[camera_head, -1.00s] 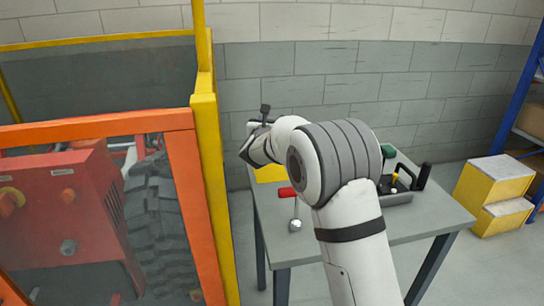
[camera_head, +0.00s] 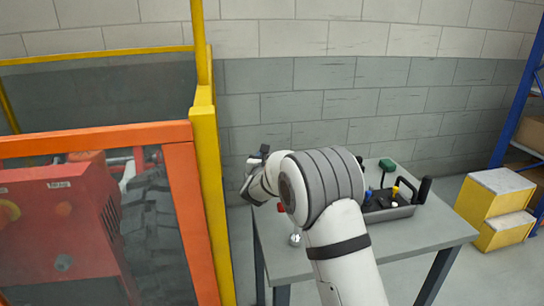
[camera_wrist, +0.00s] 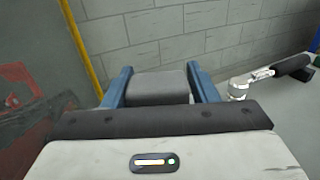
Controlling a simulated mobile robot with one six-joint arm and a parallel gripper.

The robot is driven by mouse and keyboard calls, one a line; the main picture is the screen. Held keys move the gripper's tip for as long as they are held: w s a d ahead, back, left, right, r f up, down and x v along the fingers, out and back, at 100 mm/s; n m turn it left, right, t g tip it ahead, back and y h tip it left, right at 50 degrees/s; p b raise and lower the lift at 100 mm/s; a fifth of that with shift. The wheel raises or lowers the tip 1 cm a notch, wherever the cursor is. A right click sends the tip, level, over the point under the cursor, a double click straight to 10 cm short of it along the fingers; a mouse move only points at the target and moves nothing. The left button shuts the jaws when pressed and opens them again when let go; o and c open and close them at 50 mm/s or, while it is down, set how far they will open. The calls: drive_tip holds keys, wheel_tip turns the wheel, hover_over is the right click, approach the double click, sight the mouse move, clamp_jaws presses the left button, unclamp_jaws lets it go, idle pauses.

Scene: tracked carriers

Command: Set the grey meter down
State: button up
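The grey meter (camera_wrist: 160,87) shows in the wrist view as a dark grey block between the two blue fingers of my gripper (camera_wrist: 158,72). Both fingers lie against its sides. I cannot tell whether the meter touches the table.
A grey tray (camera_head: 392,213) with several tools stands on the table's right side, a green item (camera_head: 387,165) behind it. A silver-headed tool (camera_head: 295,239) lies partly behind my arm. A yellow post (camera_head: 210,180) and orange fence frame (camera_head: 188,205) border the table's left.

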drive_tip(key=shift+o, duration=1.4)
drive_tip(key=shift+r, duration=0.1)
drive_tip(key=s+a, duration=0.1)
drive_tip(key=s, duration=1.1)
drive_tip(key=shift+a, duration=0.2)
